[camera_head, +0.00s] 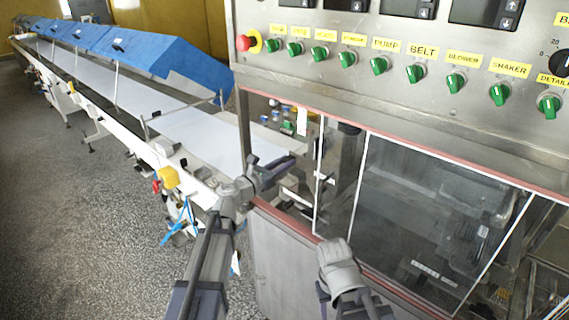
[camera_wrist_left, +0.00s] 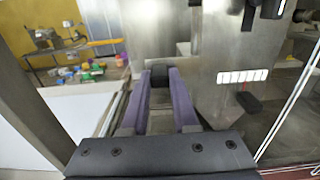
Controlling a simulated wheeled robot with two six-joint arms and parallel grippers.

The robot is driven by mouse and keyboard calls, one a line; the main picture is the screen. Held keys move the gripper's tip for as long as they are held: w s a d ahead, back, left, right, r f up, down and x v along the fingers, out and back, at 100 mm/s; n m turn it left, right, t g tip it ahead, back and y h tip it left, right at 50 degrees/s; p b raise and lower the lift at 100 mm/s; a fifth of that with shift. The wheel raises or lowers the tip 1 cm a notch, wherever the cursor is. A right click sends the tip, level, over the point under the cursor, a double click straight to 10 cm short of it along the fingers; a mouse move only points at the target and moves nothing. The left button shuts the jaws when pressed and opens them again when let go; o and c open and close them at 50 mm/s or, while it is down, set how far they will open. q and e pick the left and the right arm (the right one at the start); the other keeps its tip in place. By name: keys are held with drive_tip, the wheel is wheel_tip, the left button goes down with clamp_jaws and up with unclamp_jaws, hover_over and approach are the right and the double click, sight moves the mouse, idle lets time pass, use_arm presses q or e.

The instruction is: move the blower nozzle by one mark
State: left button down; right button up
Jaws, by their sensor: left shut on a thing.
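My left gripper (camera_head: 284,166) reaches in through the opening at the left end of the machine. In the left wrist view its two purple fingers (camera_wrist_left: 159,88) are shut on a small dark block (camera_wrist_left: 159,75), which looks like the blower nozzle's grip. The fingers hide part of it. To its right, a white strip with dark marks (camera_wrist_left: 243,76) sits on a metal plate, with a dark reddish-black piece (camera_wrist_left: 248,102) below it. I cannot read which mark the nozzle stands at. My right arm shows at the bottom of the head view; its fingertips are not clear.
A control panel (camera_head: 400,95) with green knobs and a red button hangs above. Clear door panes (camera_head: 440,215) close the machine front at right. A long white conveyor (camera_head: 200,130) with blue covers (camera_head: 135,45) runs back left. Open floor (camera_head: 70,210) lies left.

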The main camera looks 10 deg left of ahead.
use_arm(q)
drive_tip(key=shift+f, duration=0.1)
idle(0.4)
drive_tip(key=shift+s+f+b, duration=0.1)
drive_tip(key=shift+f+b, duration=0.5)
drive_tip(key=shift+b, duration=0.1)
drive_tip(key=c, duration=0.7)
unclamp_jaws()
drive_tip(key=v, duration=0.7)
drive_tip(key=shift+s+a, duration=0.25)
drive_tip(key=shift+f, duration=0.1)
